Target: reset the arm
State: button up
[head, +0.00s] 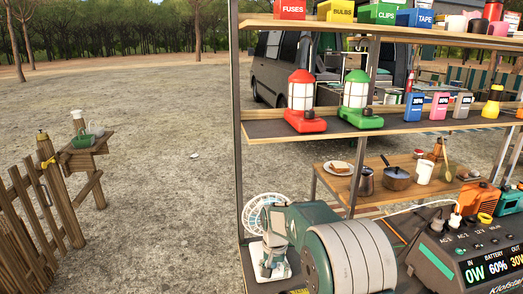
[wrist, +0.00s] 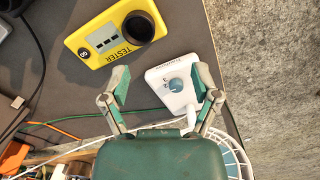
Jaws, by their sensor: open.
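My gripper (head: 272,262) is low at the left end of the shelf rack in the head view. In the wrist view my gripper (wrist: 163,85) is open, its two teal-tipped fingers spread apart with nothing held between them. The fan's white wire cage (head: 262,208) stands behind my gripper in the head view. Part of the base is hidden by my gripper; its height above the base is hard to tell.
A yellow tester (wrist: 113,35) lies beside the fan base. A power station (head: 470,250) stands on the right. Red (head: 302,100) and green (head: 357,102) lanterns stand on the shelf above. Cables run near the fingers. Open gravel lies to the left, beyond the rack's post (head: 236,120).

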jog(key=s+d+r+t, duration=0.1)
jog(key=s+d+r, duration=0.1)
jog(key=s+r, duration=0.35)
jog(key=s+d+r+n+t, duration=0.1)
jog(key=s+d+r, duration=0.25)
jog(key=r, duration=0.25)
jog(key=s+d+r+t, duration=0.1)
jog(key=s+d+r, duration=0.1)
jog(key=s+r, duration=0.35)
jog(key=s+d+r+t, duration=0.1)
jog(key=s+d, duration=0.1)
jog(key=s, duration=0.7)
jog(key=s+d+r+n+t, duration=0.1)
jog(key=s+d, duration=0.1)
jog(key=s, duration=0.7)
jog(key=shift+t, duration=0.3)
